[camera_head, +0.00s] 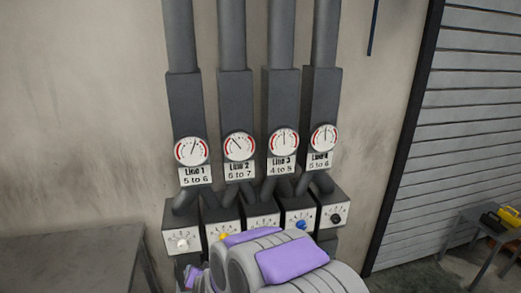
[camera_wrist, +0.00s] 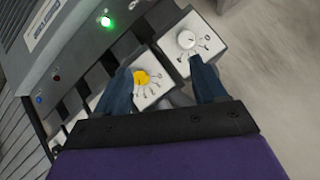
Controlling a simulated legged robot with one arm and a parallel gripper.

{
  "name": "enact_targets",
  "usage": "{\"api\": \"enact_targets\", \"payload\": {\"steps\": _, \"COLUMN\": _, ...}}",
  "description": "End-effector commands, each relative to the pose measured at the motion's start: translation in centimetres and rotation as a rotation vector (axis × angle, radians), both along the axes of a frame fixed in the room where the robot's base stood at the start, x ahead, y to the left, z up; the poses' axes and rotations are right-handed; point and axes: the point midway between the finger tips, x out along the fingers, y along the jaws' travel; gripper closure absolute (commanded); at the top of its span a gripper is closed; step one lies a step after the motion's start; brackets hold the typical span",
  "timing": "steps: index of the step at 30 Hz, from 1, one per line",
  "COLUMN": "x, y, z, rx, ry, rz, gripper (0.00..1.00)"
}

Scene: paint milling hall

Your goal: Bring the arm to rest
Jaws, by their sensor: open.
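My arm (camera_head: 293,262), grey with purple panels, reaches in from the bottom of the head view, in front of a row of dial boxes. My gripper (camera_wrist: 160,68) shows in the wrist view with its two dark blue fingers spread apart and nothing held between them. Beyond the fingers are a yellow knob (camera_wrist: 141,77) and a white knob (camera_wrist: 187,40) on pale dial plates. I cannot tell how far the fingertips are from these plates. In the head view the arm covers the lower part of the dial boxes.
The white knob (camera_head: 183,244), blue knob (camera_head: 300,225) and black knob (camera_head: 336,218) sit below round gauges labelled Line 1 to Line 4. A grey table (camera_head: 70,262) stands at left. A small table (camera_head: 482,222) with a yellow item (camera_head: 510,217) stands right, near a shutter (camera_head: 455,130).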

Motion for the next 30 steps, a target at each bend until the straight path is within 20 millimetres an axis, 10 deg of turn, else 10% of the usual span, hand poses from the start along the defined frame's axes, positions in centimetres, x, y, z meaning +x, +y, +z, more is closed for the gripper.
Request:
{"api": "enact_targets", "payload": {"steps": 14, "x": -11.3, "y": -14.0, "z": 7.4, "rx": -0.216, "ry": 0.353, "rz": 0.174, "gripper": 0.29}}
{"api": "enact_targets", "payload": {"steps": 30, "x": -32.7, "y": -29.9, "z": 12.4, "rx": -0.443, "ry": 0.822, "rz": 0.209, "gripper": 0.29}}
